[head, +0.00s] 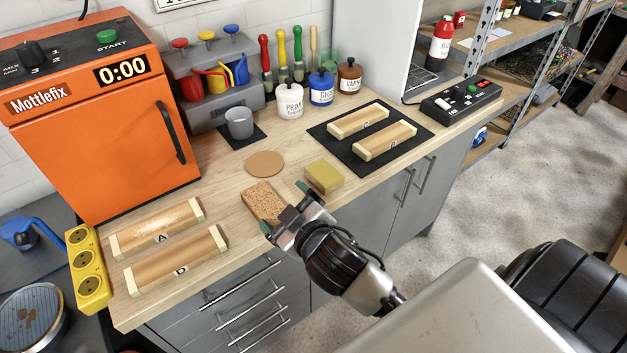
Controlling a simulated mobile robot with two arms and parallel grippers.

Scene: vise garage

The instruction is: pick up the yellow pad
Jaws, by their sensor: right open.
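The yellow pad (324,177) is a small yellow block lying flat on the wooden worktop near its front edge. My right gripper (284,206) is open, with its two green-tipped fingers apart. It is just left of and in front of the yellow pad, apart from it. The fingers are over or beside a speckled cork-like block (263,201); I cannot tell whether they touch it. My left gripper is not in view.
A round cork disc (264,164) lies behind the blocks. A dark mat (347,145) with two wooden bars lies to the right. Wooden bars A (156,228) and D (176,259) lie left. An orange oven (100,125) stands at the back left.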

